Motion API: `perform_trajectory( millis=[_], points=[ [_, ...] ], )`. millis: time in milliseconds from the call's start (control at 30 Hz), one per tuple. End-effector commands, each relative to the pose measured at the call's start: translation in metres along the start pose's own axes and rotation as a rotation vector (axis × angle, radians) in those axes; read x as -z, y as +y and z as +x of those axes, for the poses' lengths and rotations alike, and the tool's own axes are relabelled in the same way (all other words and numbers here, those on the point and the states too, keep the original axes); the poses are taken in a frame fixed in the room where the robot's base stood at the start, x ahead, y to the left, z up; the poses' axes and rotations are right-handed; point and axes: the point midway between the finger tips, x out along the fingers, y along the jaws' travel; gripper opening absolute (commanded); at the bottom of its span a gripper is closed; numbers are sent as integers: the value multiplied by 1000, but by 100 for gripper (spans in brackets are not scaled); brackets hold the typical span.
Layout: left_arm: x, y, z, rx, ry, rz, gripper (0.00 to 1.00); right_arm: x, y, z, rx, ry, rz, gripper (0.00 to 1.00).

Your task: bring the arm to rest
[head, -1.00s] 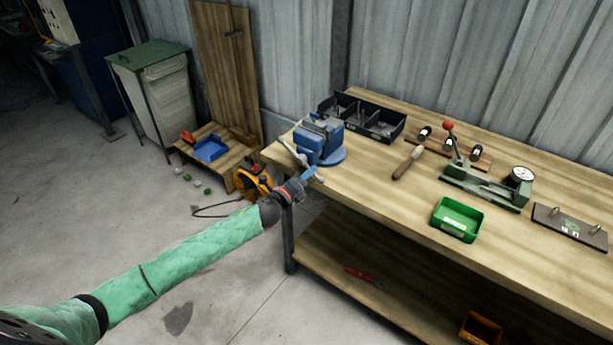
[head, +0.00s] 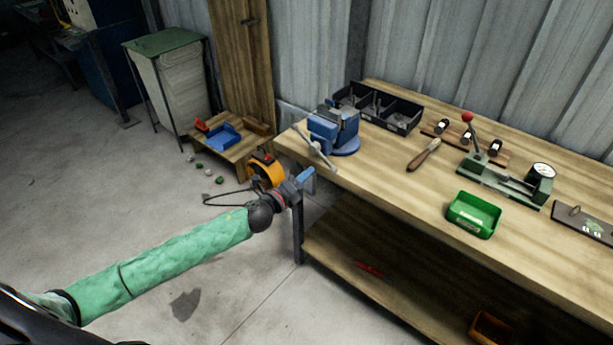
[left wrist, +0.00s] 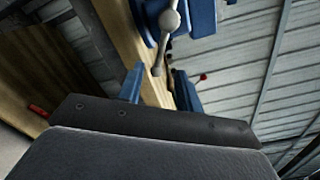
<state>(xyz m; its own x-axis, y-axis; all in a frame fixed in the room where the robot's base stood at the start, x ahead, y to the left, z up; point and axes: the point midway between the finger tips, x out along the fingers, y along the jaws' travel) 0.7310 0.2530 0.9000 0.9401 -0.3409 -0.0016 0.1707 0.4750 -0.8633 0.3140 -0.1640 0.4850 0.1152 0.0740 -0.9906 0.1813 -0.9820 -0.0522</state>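My left arm in its green sleeve reaches from the lower left of the head view. My left gripper (head: 307,180) is just off the left end of the workbench (head: 390,185), below the blue vise (head: 333,132). In the left wrist view its two blue fingers (left wrist: 160,90) stand apart with nothing held between them. The vise (left wrist: 205,18) and its ball-ended handle (left wrist: 169,20) show beyond the fingertips. My right gripper is in neither view.
On the bench are a black divided bin (head: 395,118), a green tray (head: 473,214), a wooden-handled tool (head: 423,155) and a green press with a dial (head: 500,180). An orange-and-black object (head: 265,172) is behind my wrist. The floor at left is mostly clear.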

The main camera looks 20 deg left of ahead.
Motion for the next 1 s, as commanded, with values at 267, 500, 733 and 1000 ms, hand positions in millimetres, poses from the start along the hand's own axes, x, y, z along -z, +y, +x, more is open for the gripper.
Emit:
perform_trajectory(
  millis=[267, 500, 733, 1000],
  points=[
    [0, 0, 0, 0, 0, 0, 35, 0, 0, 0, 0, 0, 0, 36],
    [0, 0, 0, -1, 0, -26, 35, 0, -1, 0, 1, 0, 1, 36],
    [-20, 22, -2, -101, -118, -252, 35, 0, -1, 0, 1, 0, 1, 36],
    [-53, 72, -12, -283, -336, -600, 35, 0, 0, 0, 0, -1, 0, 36]
  ],
)
